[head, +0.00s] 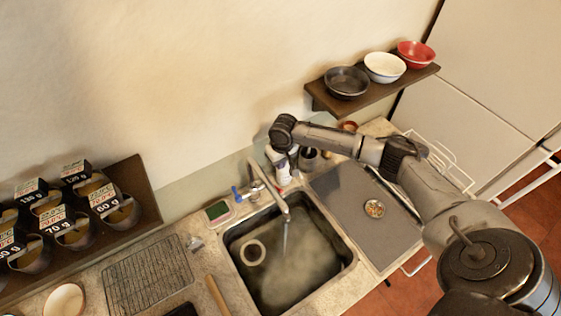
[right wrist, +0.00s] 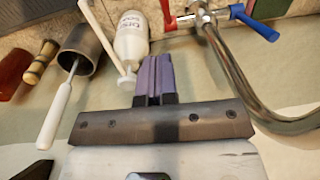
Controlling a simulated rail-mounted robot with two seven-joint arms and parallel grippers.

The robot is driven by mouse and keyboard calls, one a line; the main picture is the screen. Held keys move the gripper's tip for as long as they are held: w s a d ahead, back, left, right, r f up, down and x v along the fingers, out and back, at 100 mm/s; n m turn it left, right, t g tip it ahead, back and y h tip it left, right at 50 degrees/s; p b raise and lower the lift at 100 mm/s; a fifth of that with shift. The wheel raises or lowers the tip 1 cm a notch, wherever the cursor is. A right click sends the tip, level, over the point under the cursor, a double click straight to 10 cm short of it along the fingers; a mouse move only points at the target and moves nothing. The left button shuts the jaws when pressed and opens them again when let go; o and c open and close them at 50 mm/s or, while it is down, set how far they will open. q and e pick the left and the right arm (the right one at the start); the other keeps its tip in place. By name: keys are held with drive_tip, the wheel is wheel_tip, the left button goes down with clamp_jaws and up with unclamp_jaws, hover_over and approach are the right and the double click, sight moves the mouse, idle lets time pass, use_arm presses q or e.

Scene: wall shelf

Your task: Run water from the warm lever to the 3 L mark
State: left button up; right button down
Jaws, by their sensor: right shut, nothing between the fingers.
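The sink basin (head: 345,262) holds cloudy water, and a thin stream (head: 285,238) falls into it from the tap (head: 272,190). A pale ring-shaped thing (head: 243,254) shows in the basin. I cannot make out a 3 L mark. In the right wrist view the red lever (right wrist: 168,14) is at the top, left of the tap's metal body (right wrist: 203,18), and the blue lever (right wrist: 255,23) is on its right. My right gripper (right wrist: 153,80) is shut and empty, with its purple fingers below the red lever in the picture and apart from it. My left gripper is not in view.
A white soap bottle (right wrist: 131,38) and a grey utensil cup (right wrist: 83,48) stand close to the right gripper. A grey mat (head: 345,205) lies right of the sink. A shelf with bowls (head: 384,67) hangs above. A wire rack (head: 145,270) lies left.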

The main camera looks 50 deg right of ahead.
drive_tip(key=f, duration=0.3)
drive_tip(key=s+a+f+p, duration=0.1)
drive_tip(key=f, duration=0.5)
drive_tip(key=shift+s+a+p, duration=0.3)
drive_tip(key=shift+a+p, duration=0.05)
drive_tip(key=shift+a, duration=0.05)
drive_tip(key=shift+f, duration=0.15)
